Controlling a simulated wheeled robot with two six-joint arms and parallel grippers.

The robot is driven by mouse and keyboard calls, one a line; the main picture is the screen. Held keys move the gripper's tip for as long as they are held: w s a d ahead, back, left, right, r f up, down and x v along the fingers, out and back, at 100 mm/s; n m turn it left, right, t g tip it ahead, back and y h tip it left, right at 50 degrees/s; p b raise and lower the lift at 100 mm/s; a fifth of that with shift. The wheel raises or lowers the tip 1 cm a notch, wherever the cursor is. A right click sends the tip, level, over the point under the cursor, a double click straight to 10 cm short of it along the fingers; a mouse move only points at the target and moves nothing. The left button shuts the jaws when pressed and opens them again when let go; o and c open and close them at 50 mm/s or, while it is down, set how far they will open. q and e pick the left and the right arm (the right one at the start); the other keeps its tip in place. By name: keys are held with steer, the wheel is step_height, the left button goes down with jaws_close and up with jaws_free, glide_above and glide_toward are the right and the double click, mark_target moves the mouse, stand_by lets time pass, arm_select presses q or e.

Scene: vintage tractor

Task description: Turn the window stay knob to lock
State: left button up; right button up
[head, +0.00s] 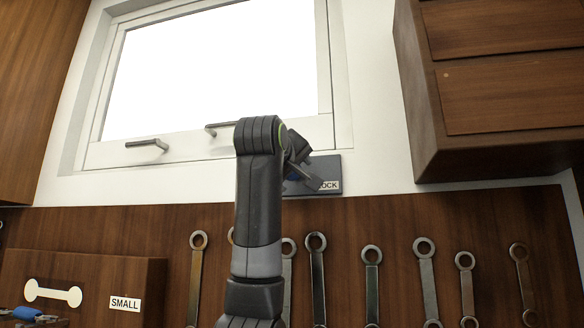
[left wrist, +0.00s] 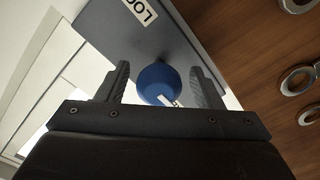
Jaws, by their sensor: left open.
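The window stay knob is blue and round, with a pale pointer mark on it; it shows in the left wrist view (left wrist: 160,84). It sits on a grey plate (left wrist: 125,38) with a label partly reading "LOC". In the head view the plate (head: 332,165) is below the window's right corner, and the knob (head: 293,177) is mostly hidden by my arm. My left gripper (left wrist: 160,82) is open, with one finger on each side of the knob and gaps visible between. Whether the fingers touch the knob cannot be told. My right gripper is not in view.
The window (head: 215,75) has two handles on its lower frame, one at the left (head: 147,145). A wooden cabinet (head: 490,85) juts out at the upper right. Several wrenches (head: 425,275) hang on the wooden panel below. A board labelled "SMALL" (head: 125,304) is at the lower left.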

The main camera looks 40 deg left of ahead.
arm_select(q)
steer(key=c, duration=0.9)
steer(key=shift+c, duration=0.3)
